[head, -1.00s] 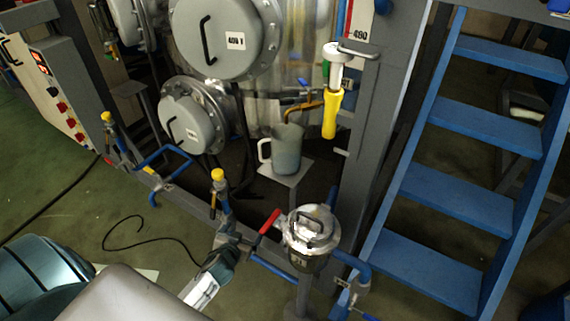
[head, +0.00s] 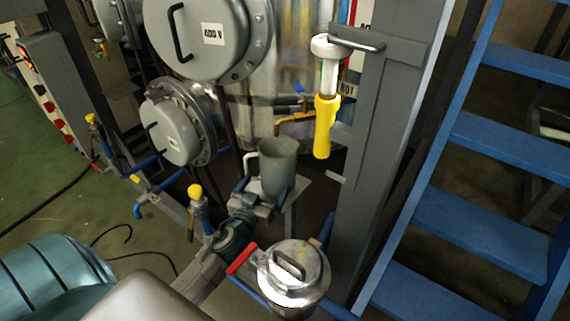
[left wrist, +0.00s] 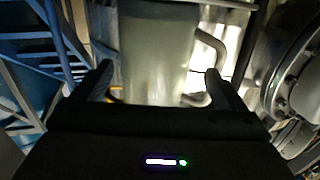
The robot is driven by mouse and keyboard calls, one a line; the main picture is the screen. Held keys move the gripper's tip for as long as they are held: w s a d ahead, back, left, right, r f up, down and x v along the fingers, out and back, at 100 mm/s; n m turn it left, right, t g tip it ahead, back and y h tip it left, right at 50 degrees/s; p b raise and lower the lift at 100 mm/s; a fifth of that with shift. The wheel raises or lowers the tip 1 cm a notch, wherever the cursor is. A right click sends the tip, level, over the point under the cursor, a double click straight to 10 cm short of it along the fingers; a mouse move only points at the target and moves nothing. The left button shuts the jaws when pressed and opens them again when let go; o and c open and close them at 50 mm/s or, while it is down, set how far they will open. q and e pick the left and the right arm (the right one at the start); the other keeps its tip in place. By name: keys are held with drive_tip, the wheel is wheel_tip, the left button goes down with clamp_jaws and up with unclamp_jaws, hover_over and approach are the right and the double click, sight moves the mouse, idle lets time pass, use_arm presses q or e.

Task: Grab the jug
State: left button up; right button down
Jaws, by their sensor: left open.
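The jug (head: 278,160) is a grey-green translucent vessel with a pale handle on its left side. It stands upright on a small grey platform (head: 300,190) below the yellow spout. My left gripper (head: 264,190) is at the jug, its open fingers reaching toward the lower body. In the left wrist view the jug (left wrist: 158,50) fills the middle between the two dark fingertips (left wrist: 158,78), with its handle (left wrist: 208,60) on the right near one finger. I cannot tell whether the fingers touch it. My right gripper is not in view.
A steel canister with a red lever (head: 292,272) stands close to the right of my left arm. A yellow-handled valve (head: 196,200) rises to its left. The steel tank (head: 255,110) is behind the jug, a grey post (head: 365,150) and blue stairs (head: 480,150) to the right.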

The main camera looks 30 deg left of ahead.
sight(276, 169)
use_arm(q)
drive_tip(key=shift+w+r, duration=0.25)
drive_tip(key=shift+w, duration=0.65)
drive_tip(key=w, duration=0.1)
drive_tip(key=w+p, duration=0.1)
drive_tip(key=w, duration=0.1)
drive_tip(key=w+p, duration=0.1)
drive_tip(key=w, duration=0.1)
drive_tip(key=shift+w+a, duration=0.1)
drive_tip(key=shift+a, duration=0.25)
drive_tip(key=shift+w+a+f, duration=0.1)
drive_tip(key=shift+w, duration=0.35)
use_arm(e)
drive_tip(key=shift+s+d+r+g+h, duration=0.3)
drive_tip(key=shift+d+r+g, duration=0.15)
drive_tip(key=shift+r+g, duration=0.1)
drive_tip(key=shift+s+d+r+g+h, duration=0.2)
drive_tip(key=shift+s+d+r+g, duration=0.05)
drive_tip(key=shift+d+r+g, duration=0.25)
use_arm(q)
drive_tip(key=c, duration=0.9)
